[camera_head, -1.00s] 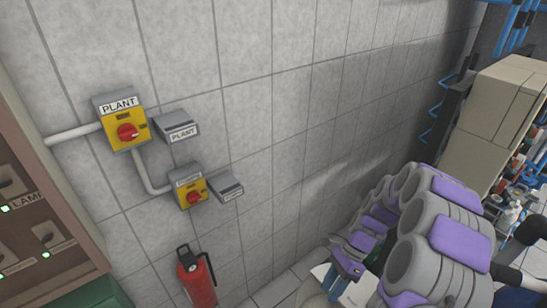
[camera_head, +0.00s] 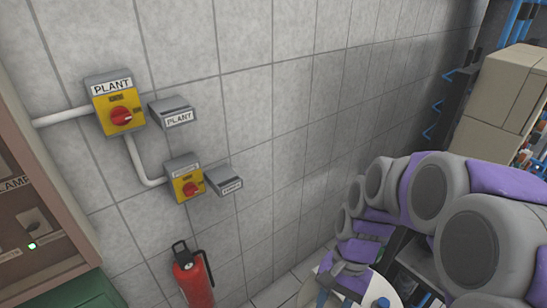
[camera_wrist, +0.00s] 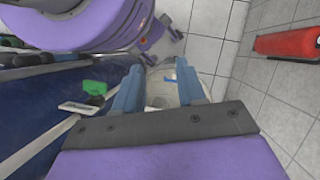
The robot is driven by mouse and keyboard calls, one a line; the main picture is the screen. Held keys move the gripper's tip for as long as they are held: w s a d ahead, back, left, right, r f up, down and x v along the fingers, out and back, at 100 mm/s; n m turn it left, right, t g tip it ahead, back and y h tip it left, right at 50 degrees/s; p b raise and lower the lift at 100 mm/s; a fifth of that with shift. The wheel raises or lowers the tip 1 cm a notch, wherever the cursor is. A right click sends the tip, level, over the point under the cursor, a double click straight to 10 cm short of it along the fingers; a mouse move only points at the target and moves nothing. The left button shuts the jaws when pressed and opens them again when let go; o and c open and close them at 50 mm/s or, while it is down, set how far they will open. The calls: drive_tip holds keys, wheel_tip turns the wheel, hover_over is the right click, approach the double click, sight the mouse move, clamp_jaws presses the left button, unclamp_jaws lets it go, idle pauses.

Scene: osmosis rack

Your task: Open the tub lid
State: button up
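A pale round tub top (camera_wrist: 162,93) shows in the wrist view between and below my gripper's two blue-grey fingers. In the head view, a whitish edge that looks like the tub (camera_head: 309,291) shows at the bottom, largely hidden by my arm. My gripper (camera_wrist: 160,72) is open, its fingers apart on either side of the pale top as seen from the wrist. My gripper (camera_head: 350,300) also shows at the bottom of the head view, pointing down. I cannot tell whether the fingers touch the lid.
A red fire extinguisher (camera_head: 193,277) stands by the tiled wall and shows in the wrist view (camera_wrist: 298,44). A large dark blue cylinder (camera_wrist: 45,105) lies left of my gripper. Yellow switch boxes (camera_head: 120,108) are on the wall.

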drive_tip(key=s+d+f+n+t+h+b, duration=0.1)
drive_tip(key=s+n+b, duration=0.4)
drive_tip(key=s, duration=0.8)
drive_tip(key=shift+d+n+t+h, duration=0.4)
drive_tip(key=shift+n+t+h, duration=0.3)
drive_tip(key=shift+n, duration=0.2)
